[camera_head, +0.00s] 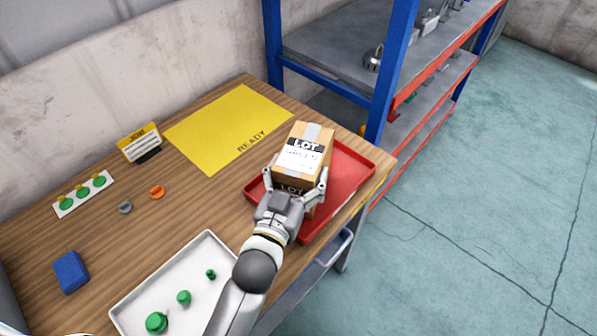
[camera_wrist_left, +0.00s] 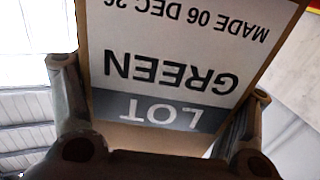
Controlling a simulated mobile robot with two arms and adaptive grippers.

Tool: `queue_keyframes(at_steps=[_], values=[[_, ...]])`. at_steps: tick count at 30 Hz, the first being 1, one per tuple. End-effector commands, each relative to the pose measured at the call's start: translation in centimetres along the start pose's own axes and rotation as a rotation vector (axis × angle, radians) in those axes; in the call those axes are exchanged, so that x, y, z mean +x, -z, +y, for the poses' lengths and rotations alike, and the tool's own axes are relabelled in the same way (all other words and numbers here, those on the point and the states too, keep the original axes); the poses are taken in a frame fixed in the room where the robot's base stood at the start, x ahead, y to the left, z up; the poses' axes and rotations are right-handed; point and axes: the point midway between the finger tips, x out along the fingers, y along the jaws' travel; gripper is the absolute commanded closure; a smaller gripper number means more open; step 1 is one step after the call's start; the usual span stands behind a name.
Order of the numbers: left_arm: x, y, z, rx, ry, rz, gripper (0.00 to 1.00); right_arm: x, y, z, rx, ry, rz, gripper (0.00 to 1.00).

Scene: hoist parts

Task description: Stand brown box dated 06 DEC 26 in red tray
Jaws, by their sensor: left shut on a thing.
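The brown box (camera_head: 305,152) has a white label with a dark LOT band. In the left wrist view the box label (camera_wrist_left: 180,70) shows upside down and reads LOT, GREEN, MADE 06 DEC 26. My left gripper (camera_head: 296,190) is shut on the box, one finger on each side. The box is upright, over the red tray (camera_head: 352,172) at the table's right edge. I cannot tell whether its base touches the tray floor; the gripper and the box hide it. My right gripper is not in view.
A yellow READY mat (camera_head: 225,125) lies behind the tray. A white tray (camera_head: 130,300) with green parts is at the front. A yellow sign (camera_head: 139,143), a blue block (camera_head: 71,272) and small rings lie at left. A blue-framed shelf (camera_head: 385,75) stands close behind right.

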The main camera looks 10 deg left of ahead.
Motion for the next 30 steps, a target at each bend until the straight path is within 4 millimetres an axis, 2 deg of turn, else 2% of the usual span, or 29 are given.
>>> queue_keyframes(at_steps=[1, 10, 11, 15, 28, 30], values=[[0.08, 0.70, 0.02, 0.000, -0.001, 0.016, 0.88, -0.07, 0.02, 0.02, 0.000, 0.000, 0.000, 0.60], [0.07, 0.38, 0.01, 0.000, -0.001, 0.015, 0.88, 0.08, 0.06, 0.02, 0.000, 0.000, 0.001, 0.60], [0.00, -0.14, -0.01, 0.001, 0.000, 0.001, 0.17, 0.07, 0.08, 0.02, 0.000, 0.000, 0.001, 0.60], [0.00, -0.12, -0.02, 0.001, 0.000, 0.001, 0.00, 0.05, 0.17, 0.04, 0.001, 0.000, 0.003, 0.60], [0.00, 0.31, -0.01, 0.001, 0.000, 0.002, 0.00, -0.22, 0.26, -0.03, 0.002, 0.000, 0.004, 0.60], [-0.54, -0.01, -0.01, 0.000, 0.000, 0.000, 0.00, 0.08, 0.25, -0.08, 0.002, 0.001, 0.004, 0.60]])
